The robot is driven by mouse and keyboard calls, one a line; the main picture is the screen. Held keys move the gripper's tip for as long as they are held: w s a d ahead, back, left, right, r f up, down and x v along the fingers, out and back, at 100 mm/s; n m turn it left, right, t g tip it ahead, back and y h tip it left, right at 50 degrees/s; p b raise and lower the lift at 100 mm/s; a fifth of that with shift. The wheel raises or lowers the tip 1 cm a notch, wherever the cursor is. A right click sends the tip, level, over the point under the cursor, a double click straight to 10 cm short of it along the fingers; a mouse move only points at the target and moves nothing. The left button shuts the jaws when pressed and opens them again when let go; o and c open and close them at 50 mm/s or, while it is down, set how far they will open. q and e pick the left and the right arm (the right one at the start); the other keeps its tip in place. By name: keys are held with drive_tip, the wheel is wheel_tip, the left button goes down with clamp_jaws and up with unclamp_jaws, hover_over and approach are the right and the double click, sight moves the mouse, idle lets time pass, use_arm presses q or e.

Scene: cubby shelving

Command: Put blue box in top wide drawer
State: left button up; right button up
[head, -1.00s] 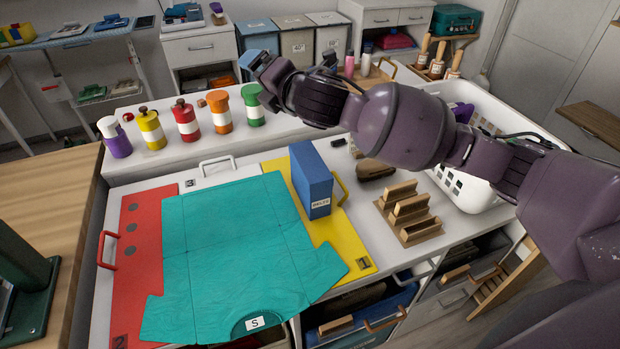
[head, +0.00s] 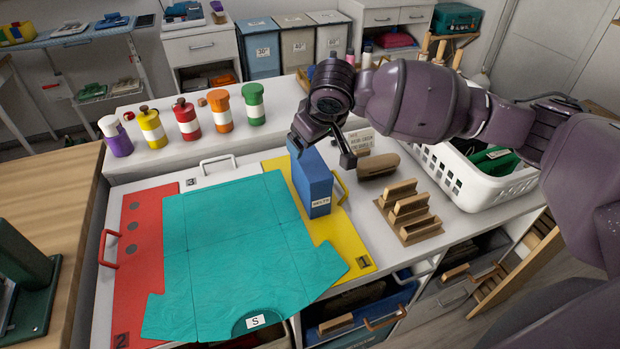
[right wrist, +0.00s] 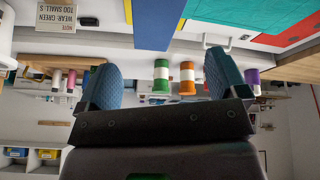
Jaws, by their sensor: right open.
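The blue box (head: 314,185) stands upright on the yellow panel (head: 345,245), beside the teal garment (head: 225,250). My right gripper (head: 322,155) is open and empty, just above and around the top end of the box, which it partly hides. I cannot tell whether it touches the box. In the right wrist view the two blue finger pads (right wrist: 160,85) are spread with nothing between them, and a blue surface, likely the box (right wrist: 208,9), shows at the top. Several drawers show, including one in the white cabinet (head: 202,47) at the back. My left gripper is not in view.
Several colored bottles (head: 187,122) line the raised ledge behind. A wooden rack (head: 408,212), a brown brush-like object (head: 375,166) and a white basket (head: 470,185) stand to the right. A red panel (head: 135,270) lies left of the garment.

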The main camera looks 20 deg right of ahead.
sight(311, 160)
drive_tip(key=shift+s+d+f+m, duration=0.15)
drive_tip(key=shift+s+m, duration=0.1)
drive_tip(key=shift+m, duration=0.65)
drive_tip(key=shift+s+d+m+g, duration=0.15)
drive_tip(key=shift+m+g, duration=0.15)
drive_tip(key=shift+m, duration=0.7)
drive_tip(key=b+x, duration=0.1)
drive_tip(key=x, duration=0.9)
drive_tip(key=shift+w+f+b, duration=0.2)
drive_tip(key=shift+w+b, duration=0.1)
drive_tip(key=shift+b, duration=0.05)
drive_tip(key=shift+f, duration=0.1)
drive_tip(key=shift+f+p, duration=0.25)
drive_tip(key=shift+p, duration=0.1)
